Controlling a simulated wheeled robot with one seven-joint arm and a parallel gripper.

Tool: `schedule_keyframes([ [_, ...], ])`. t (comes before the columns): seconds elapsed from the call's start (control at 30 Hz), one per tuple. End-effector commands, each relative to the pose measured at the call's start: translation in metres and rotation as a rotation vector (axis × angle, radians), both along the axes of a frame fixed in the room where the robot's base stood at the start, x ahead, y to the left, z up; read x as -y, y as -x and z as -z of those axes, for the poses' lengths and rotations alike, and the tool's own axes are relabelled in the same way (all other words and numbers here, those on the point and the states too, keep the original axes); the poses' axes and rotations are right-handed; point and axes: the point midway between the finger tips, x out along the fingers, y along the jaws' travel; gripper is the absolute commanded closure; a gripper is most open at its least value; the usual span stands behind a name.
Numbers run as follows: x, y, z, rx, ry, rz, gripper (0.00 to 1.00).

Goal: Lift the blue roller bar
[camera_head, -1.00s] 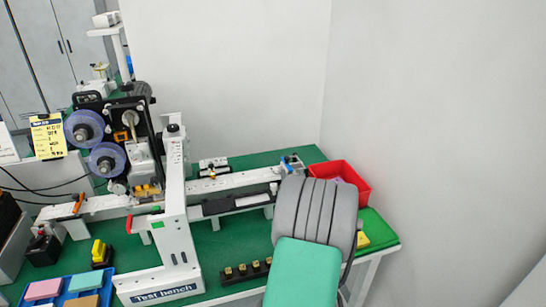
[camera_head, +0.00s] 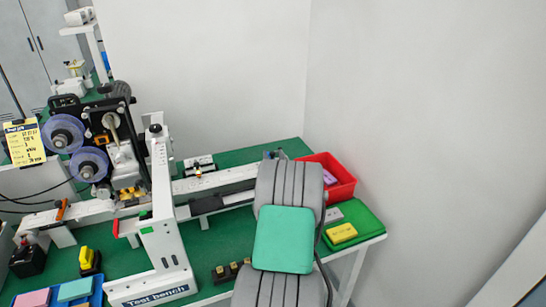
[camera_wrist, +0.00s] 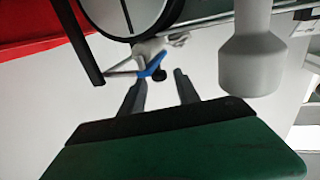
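The blue roller bar (camera_wrist: 152,64) shows in the wrist view as a bent blue piece on a pale fixture, with a dark round end. My gripper (camera_wrist: 161,78) has its two grey fingers apart, pointing toward the blue piece. The blue piece appears just beyond the fingertips, with nothing clearly held between them. Contact cannot be told. In the head view my grey and green arm covers the gripper and most of the conveyor's right end, so the blue bar is not clearly seen there.
A red bin (camera_head: 338,180) stands right of my arm, with a green tray (camera_head: 366,224) and a yellow block (camera_head: 341,233) in front. A white test bench frame (camera_head: 163,215) stands to the left. A bare wall closes the right side.

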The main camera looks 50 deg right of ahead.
Motion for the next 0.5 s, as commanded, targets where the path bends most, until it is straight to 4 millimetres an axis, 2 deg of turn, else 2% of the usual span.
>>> schedule_keyframes([
  [0.07, -0.0001, 0.0001, 0.0001, 0.000, 0.000, 0.000, 0.69],
  [0.43, -0.0001, 0.0003, 0.0001, 0.000, 0.000, 0.000, 1.00],
  [0.5, -0.0001, 0.0003, 0.0001, 0.000, 0.000, 0.000, 1.00],
])
